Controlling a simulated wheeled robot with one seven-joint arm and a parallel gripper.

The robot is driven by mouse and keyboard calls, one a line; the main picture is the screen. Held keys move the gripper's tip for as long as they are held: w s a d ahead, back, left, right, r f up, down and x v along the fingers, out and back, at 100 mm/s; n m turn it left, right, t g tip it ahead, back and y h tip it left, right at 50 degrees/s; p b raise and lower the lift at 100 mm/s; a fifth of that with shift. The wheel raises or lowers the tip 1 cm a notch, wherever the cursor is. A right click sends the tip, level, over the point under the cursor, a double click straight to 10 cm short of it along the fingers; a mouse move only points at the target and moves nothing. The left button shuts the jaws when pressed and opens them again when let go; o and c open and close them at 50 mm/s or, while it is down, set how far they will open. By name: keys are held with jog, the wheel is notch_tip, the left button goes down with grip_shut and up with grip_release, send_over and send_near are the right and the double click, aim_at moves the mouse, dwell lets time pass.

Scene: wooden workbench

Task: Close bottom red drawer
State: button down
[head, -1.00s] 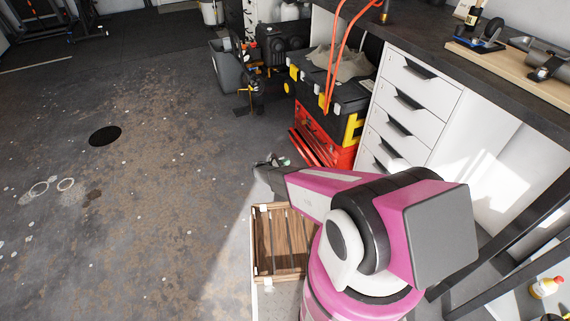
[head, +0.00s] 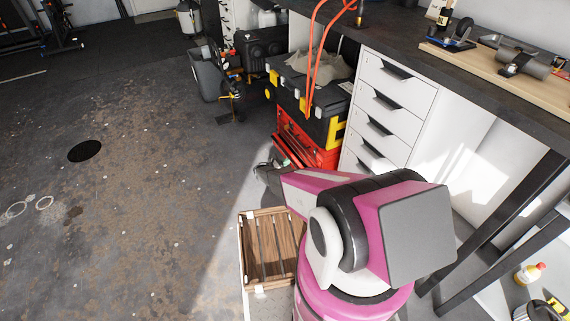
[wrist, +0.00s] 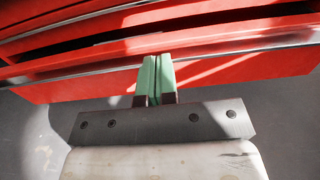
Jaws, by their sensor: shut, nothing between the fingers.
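The red tool cabinet (head: 306,138) stands on the floor under a black and yellow toolbox, left of the white drawer unit. Its red drawers jut out a little toward my gripper. In the wrist view the bottom red drawer (wrist: 235,72) spans the picture as a red front with a silver upper edge, and a dark gap shows above it. My gripper (wrist: 158,68) has its green fingers pressed together, empty, overlapping the drawer front near its middle. I cannot tell whether the tips touch it. In the head view my arm partly hides the gripper (head: 277,166) and the cabinet's lower part.
The black toolbox (head: 315,92) with a grey cloth sits on the cabinet. The white drawer unit (head: 385,112) and workbench (head: 500,103) close off the right. A wooden slatted crate (head: 268,228) is beside my base. The floor (head: 140,200) to the left is clear.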

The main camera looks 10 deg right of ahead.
aim_at(294, 158)
jog(key=shift+x, duration=2.7)
